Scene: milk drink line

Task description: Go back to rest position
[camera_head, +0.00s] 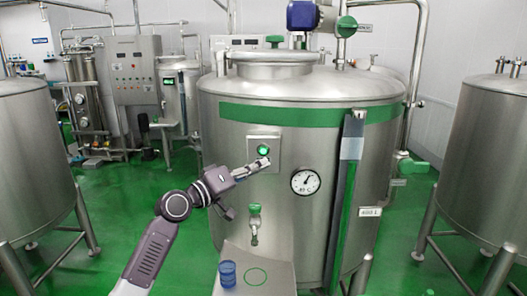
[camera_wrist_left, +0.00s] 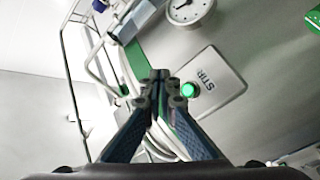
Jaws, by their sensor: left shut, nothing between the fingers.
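My left gripper (camera_head: 262,163) is shut and empty in the head view, with its fingertips in front of the tank, just below a lit green button (camera_head: 263,150) on a square metal plate (camera_head: 250,158). In the left wrist view the closed fingertips (camera_wrist_left: 160,80) are beside the green button (camera_wrist_left: 189,90). The plate there (camera_wrist_left: 215,88) reads "STIR". I cannot tell whether the fingertips touch the plate. My left arm reaches in from the lower left of the head view. My right gripper is not in view.
The large steel tank (camera_head: 290,190) carries a round gauge (camera_head: 305,182) and a green-handled tap (camera_head: 254,225). A blue cup (camera_head: 227,274) stands on a metal shelf (camera_head: 275,262) beside a green ring mark. Other tanks stand left (camera_head: 30,165) and right (camera_head: 485,160). Green floor is open at left.

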